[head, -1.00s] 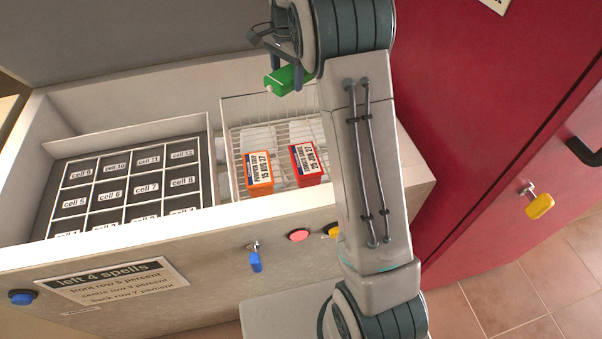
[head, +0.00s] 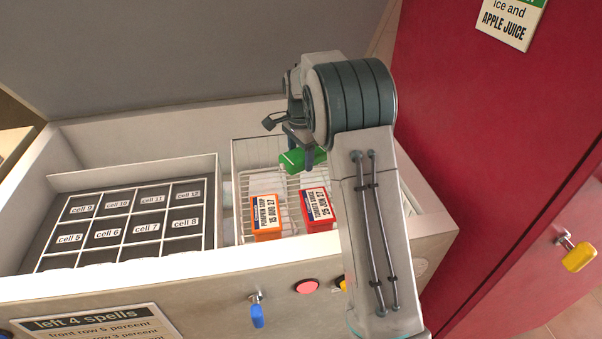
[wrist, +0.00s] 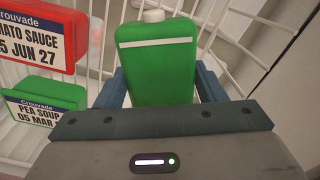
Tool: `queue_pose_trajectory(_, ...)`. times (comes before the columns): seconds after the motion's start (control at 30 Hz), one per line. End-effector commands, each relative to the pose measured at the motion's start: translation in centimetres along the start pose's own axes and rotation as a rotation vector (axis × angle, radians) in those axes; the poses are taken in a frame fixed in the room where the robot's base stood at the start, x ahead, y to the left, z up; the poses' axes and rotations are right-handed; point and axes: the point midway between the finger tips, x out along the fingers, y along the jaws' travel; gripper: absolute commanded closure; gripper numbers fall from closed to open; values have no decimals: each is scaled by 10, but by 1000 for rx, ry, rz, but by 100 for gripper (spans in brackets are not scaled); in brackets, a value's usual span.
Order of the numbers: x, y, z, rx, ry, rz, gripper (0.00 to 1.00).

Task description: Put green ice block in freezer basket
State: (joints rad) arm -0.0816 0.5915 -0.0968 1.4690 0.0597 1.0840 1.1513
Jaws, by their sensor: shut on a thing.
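The green ice block (head: 302,160) has a white stripe and a white cap, seen close up in the wrist view (wrist: 157,65). My gripper (head: 299,145) is shut on it, with one blue-grey finger on each side in the wrist view (wrist: 161,86). The white wire freezer basket (head: 240,170) is inside the open chest freezer, in its right part. The block is over the back of the basket. I cannot tell exactly how high it is above the basket floor. My arm hides the basket's right side in the head view.
In the basket stand an orange box (head: 265,218), a red box (head: 318,210) and a green pea soup box (wrist: 45,100). A dark tray with labelled cells (head: 125,220) fills the freezer's left part. A red cabinet (head: 470,130) stands at the right.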

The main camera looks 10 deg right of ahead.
Motion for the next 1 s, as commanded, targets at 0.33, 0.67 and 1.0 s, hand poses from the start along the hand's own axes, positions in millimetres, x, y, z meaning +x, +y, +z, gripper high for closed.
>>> queue_pose_trajectory(0.33, 55, 0, 0, 0, 0, 0, 68)
queue_pose_trajectory(0.67, 58, 0, 0, 0, 0, -1, 68)
queue_pose_trajectory(1.0, 62, 0, 0, 0, 0, 0, 15)
